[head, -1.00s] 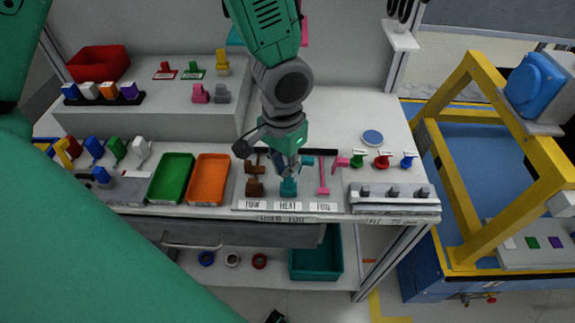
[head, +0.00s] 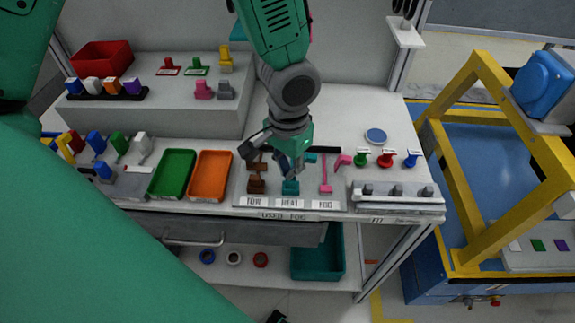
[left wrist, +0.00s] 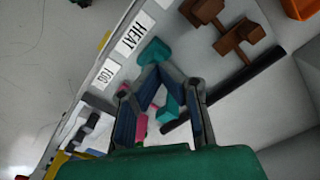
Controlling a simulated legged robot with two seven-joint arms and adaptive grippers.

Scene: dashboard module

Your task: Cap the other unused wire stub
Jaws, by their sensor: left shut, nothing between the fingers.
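My left gripper (head: 291,170) is shut and empty, low over the labelled board (head: 307,190) beside the teal HEAT piece (head: 290,187). In the left wrist view its fingertips (left wrist: 158,70) come together just beside that teal piece (left wrist: 154,52); I cannot tell if they touch. A second teal part (left wrist: 169,108) shows between the fingers. Brown TOW pieces (head: 256,186) stand left of the gripper, and a pink FOG piece (head: 326,187) stands right. Another pink part (head: 343,160) lies behind it. I cannot tell which part is the unused wire stub. My right gripper is out of view.
Green (head: 173,174) and orange (head: 210,176) trays lie left of the board. Green, red and blue small pieces (head: 386,160) stand to the right, near a blue disc (head: 375,136). A grey switch block (head: 397,195) sits at the front right. The raised shelf (head: 155,120) holds more coloured parts.

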